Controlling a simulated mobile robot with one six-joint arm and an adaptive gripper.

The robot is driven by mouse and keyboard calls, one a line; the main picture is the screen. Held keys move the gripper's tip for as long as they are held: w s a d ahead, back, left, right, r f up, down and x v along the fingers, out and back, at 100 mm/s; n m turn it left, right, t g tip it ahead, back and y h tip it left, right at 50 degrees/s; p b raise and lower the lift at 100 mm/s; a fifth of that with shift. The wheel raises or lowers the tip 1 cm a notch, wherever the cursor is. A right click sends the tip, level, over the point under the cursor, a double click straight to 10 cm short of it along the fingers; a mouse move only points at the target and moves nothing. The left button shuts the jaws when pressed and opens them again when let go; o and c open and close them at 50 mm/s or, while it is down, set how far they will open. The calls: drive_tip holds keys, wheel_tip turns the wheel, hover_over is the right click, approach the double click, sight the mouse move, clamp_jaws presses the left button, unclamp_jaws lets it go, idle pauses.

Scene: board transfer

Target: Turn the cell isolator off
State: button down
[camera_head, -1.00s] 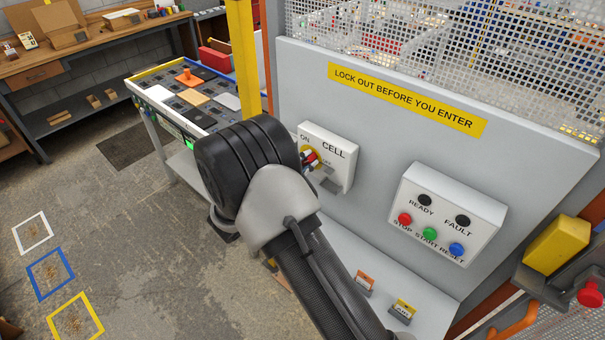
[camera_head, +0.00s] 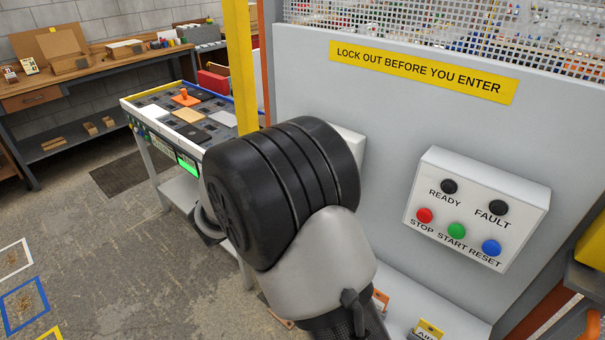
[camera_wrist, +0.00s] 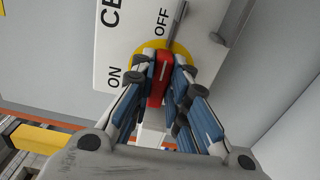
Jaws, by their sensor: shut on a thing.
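The cell isolator is a white box (camera_wrist: 135,28) with a yellow disc and a red handle (camera_wrist: 163,68), seen in the wrist view. ON is printed left of the disc and OFF above it. The handle's long side and pale line run roughly up the picture, towards OFF; its exact angle is hard to judge. My gripper (camera_wrist: 165,85) is shut on the red handle, its blue-padded fingers either side of it. In the head view my arm hides the gripper, the handle and most of the box; only the box's right edge (camera_head: 351,147) shows.
A control box (camera_head: 475,208) with stop, start and reset buttons is right of my arm on the grey panel (camera_head: 400,120). Tags lie on the ledge below. A cart (camera_head: 150,100) stands left of my arm, with a workbench (camera_head: 80,85) behind. Open floor is at lower left.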

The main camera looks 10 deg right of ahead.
drive_tip(key=shift+m+b, duration=0.3)
drive_tip(key=shift+b, duration=0.05)
drive_tip(key=c, duration=1.6)
unclamp_jaws()
drive_tip(key=shift+o, duration=0.2)
drive_tip(key=v, duration=1.2)
